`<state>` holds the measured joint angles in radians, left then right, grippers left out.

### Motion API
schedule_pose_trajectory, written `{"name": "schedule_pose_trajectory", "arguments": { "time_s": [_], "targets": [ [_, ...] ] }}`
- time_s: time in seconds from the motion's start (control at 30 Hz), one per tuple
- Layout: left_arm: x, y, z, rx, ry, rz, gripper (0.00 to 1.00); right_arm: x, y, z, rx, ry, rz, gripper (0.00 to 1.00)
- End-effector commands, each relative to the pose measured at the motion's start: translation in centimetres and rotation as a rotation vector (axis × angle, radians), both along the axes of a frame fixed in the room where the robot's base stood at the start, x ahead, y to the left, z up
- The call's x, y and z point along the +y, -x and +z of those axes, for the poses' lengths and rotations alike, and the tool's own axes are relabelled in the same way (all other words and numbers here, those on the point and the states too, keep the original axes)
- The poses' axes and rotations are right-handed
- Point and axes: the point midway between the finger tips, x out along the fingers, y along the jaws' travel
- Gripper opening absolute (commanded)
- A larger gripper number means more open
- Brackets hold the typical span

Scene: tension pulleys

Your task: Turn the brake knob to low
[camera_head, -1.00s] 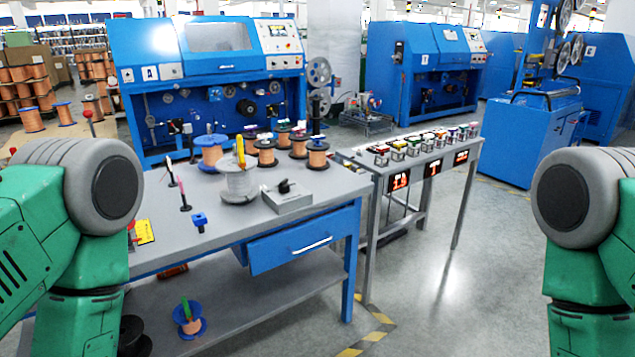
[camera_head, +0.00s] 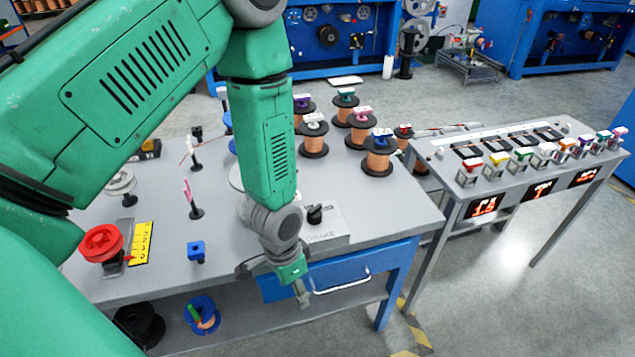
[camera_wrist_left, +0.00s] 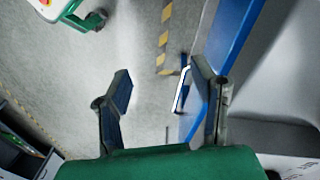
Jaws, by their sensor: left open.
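The black brake knob (camera_head: 315,213) sits on top of a grey box (camera_head: 330,236) at the front right of the workbench. Lettering shows on the box top, but it is too small to read surely. My left arm crosses in front of the box's left part and hides it. My left gripper (camera_head: 302,291) hangs in front of the bench edge, below and left of the knob, near the drawer. In the left wrist view the gripper (camera_wrist_left: 160,85) is open, with nothing between its fingers. The knob is not in that view. My right gripper is not in view.
The bench (camera_head: 385,212) holds several wire spools behind the box. A red reel (camera_head: 101,243) and a blue block (camera_head: 196,252) stand on its left. The drawer handle (camera_head: 342,285) juts out near my gripper. A table with displays (camera_head: 485,206) stands right.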

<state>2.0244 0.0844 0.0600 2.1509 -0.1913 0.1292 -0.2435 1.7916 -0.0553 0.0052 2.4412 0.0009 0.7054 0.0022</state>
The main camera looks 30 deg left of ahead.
Motion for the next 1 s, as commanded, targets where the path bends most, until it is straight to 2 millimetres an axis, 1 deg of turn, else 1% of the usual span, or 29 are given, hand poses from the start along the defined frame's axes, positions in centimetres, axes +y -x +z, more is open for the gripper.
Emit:
{"name": "schedule_pose_trajectory", "arguments": {
  "time_s": [0.03,0.17,0.2,0.27,0.3,0.37,0.4,0.5,0.6,0.67,0.77,0.87,1.0],
  "targets": [
    [0.1,-1.8,3.0,-0.007,0.004,-0.033,0.52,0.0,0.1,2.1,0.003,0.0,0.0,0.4],
    [1.0,-5.3,7.8,-0.009,0.004,-0.126,0.52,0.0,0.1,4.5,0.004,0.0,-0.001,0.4],
    [1.3,-6.7,8.8,-0.014,0.0,-0.158,0.52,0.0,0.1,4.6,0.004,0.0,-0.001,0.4],
    [1.9,-9.0,10.1,-0.024,-0.012,-0.222,0.52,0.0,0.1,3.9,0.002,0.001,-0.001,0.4],
    [2.4,-10.3,11.3,-0.026,-0.022,-0.259,0.52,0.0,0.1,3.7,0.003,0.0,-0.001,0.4],
    [3.1,-12.2,13.2,-0.03,-0.04,-0.311,0.52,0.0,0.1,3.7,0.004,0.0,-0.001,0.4],
    [3.6,-13.2,14.5,-0.033,-0.054,-0.343,0.52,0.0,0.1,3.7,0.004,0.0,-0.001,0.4],
    [4.8,-15.1,17.5,-0.034,-0.083,-0.407,0.52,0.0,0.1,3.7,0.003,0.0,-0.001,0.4],
    [5.4,-16.0,19.3,-0.031,-0.104,-0.444,0.52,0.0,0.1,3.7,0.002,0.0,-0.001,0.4],
    [5.6,-16.2,19.5,-0.028,-0.11,-0.453,0.52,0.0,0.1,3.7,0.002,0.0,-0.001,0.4],
    [5.6,-16.2,18.6,-0.024,-0.112,-0.457,0.52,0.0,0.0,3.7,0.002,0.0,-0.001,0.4],
    [5.4,-16.2,16.9,-0.021,-0.113,-0.457,0.52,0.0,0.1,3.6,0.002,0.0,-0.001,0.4],
    [5.4,-16.2,13.8,-0.021,-0.113,-0.456,0.52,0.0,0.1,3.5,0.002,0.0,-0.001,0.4]
  ]
}}
